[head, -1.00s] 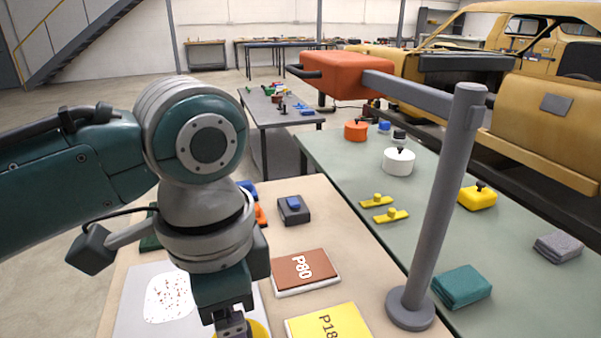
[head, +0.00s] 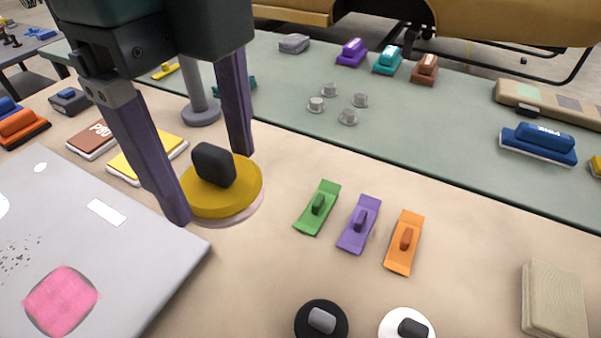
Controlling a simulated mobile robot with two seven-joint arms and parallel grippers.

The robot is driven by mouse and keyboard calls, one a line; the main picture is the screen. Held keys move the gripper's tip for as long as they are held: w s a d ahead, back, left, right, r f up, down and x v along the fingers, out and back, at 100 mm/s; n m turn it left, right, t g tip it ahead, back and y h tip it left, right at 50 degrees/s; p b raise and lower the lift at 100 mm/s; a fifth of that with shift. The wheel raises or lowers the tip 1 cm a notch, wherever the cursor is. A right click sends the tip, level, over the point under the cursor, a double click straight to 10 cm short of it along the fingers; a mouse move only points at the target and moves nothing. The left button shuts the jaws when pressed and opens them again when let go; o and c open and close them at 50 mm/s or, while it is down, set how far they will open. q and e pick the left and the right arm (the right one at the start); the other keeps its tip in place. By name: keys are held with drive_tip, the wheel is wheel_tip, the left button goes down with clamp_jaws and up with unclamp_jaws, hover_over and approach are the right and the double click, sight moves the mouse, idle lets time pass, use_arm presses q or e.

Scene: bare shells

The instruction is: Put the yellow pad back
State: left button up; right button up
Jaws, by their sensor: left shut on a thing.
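The yellow pad (head: 235,200) is a round disc with a black knob (head: 214,165) and a pale underside. It is at left centre of the head view, over the beige table (head: 270,270). My left gripper (head: 209,187) comes down from above, with one purple-grey finger on each side of the pad, and is shut on it. The near finger hides part of the pad's left edge. I cannot tell whether its underside touches the table. My right gripper is not in view.
A grey panel (head: 120,265) with a pink patch lies left of the pad. A grey post (head: 197,90) rises behind.

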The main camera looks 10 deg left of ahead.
use_arm(q)
wheel_tip(320, 180, down, 15)
drive_tip(key=shift+f+b, duration=0.1)
drive_tip(key=shift+b, duration=1.1)
drive_tip(key=shift+f+b, duration=0.5)
drive_tip(key=shift+f, duration=1.8)
